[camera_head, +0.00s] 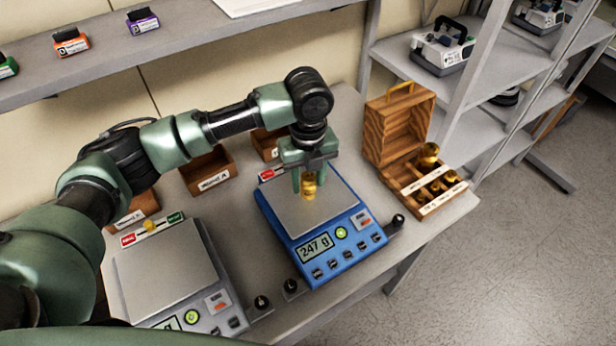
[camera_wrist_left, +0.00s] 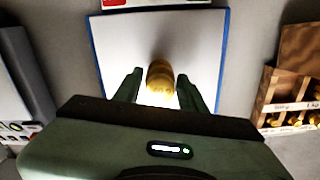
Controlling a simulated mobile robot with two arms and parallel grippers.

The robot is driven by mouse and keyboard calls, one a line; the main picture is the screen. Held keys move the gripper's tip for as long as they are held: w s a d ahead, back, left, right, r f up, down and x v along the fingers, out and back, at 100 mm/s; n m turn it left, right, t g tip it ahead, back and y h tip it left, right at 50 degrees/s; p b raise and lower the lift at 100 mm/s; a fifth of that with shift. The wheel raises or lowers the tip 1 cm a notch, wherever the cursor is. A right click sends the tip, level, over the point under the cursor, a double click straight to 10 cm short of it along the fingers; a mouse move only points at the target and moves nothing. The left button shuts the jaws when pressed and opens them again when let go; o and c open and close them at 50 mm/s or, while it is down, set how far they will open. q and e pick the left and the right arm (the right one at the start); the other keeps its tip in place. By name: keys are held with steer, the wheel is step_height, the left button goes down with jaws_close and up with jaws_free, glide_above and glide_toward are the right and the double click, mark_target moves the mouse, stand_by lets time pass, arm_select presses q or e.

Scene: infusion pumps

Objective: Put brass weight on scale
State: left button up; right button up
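A brass weight (camera_head: 308,186) is upright over the steel plate of the blue scale (camera_head: 321,274), and appears to rest on it. The blue scale's display reads 247 g. My left gripper (camera_head: 309,187) points down over the plate with one finger on each side of the weight. In the left wrist view the weight (camera_wrist_left: 160,78) is between the two fingertips (camera_wrist_left: 159,87), with narrow gaps on both sides, so the gripper looks open around it. The weight's base is hard to make out. My right gripper is not in view.
A wooden case (camera_head: 398,128) with more brass weights (camera_head: 430,153) stands open to the right. A grey scale (camera_head: 165,270) is at left. Wooden bins (camera_head: 208,170) stand behind. A shelf (camera_head: 190,50) runs above; a rack (camera_head: 480,85) stands at right.

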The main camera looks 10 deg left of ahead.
mark_target(308, 176)
arm_select(q)
steer(key=shift+o, duration=0.5)
steer(key=shift+r, duration=0.2)
step_height(308, 176, up, 11)
steer(key=shift+f+b, duration=0.2)
steer(key=shift+b, duration=1)
steer(key=shift+r, duration=0.7)
